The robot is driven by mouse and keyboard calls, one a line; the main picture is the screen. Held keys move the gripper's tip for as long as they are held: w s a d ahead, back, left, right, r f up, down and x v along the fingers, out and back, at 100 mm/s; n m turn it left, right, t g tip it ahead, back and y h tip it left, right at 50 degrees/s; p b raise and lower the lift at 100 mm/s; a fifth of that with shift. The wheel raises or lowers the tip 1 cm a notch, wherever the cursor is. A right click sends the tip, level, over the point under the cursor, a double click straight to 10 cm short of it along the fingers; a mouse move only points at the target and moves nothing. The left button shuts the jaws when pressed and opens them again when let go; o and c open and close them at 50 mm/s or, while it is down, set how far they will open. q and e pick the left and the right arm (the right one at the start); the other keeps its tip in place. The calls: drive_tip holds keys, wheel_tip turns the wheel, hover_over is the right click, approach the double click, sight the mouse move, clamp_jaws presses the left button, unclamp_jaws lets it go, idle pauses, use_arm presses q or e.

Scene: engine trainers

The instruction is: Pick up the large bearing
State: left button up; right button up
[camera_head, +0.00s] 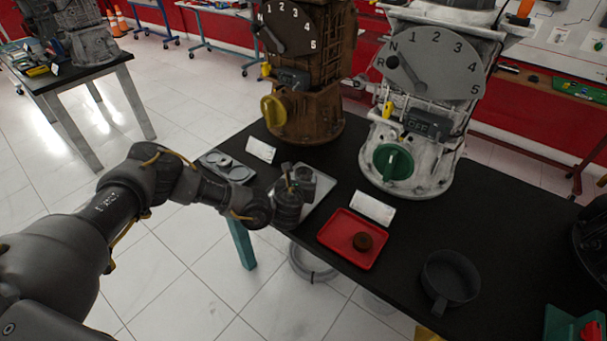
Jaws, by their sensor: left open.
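My left arm reaches in from the left, and its gripper (301,176) is open over a light grey tray (318,205) on the black table. The gripper hides much of that tray and whatever lies between the fingers. A second grey tray (243,177) to the left holds small round metal rings (225,162). I cannot tell for sure which round part is the large bearing.
A brown engine trainer (310,110) and a white one (415,150) stand behind the trays, with white cards (372,207) in front. A dark round pan (450,275) stands at the right front. Bare black tabletop (510,225) lies right of the white trainer.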

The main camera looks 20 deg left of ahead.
sight(303, 172)
use_arm(q)
drive_tip(key=shift+p+x, duration=0.3)
drive_tip(key=shift+x, duration=1.75)
use_arm(e)
drive_tip(key=shift+s+d+r, duration=0.35)
drive_tip(key=shift+s+r, duration=0.05)
drive_tip(key=shift+r, duration=0.1)
use_arm(q)
drive_tip(key=shift+r, duration=0.1)
drive_tip(key=shift+w, duration=0.1)
drive_tip(key=c, duration=1)
use_arm(e)
drive_tip(key=shift+a, duration=0.1)
use_arm(q)
drive_tip(key=shift+o, duration=0.2)
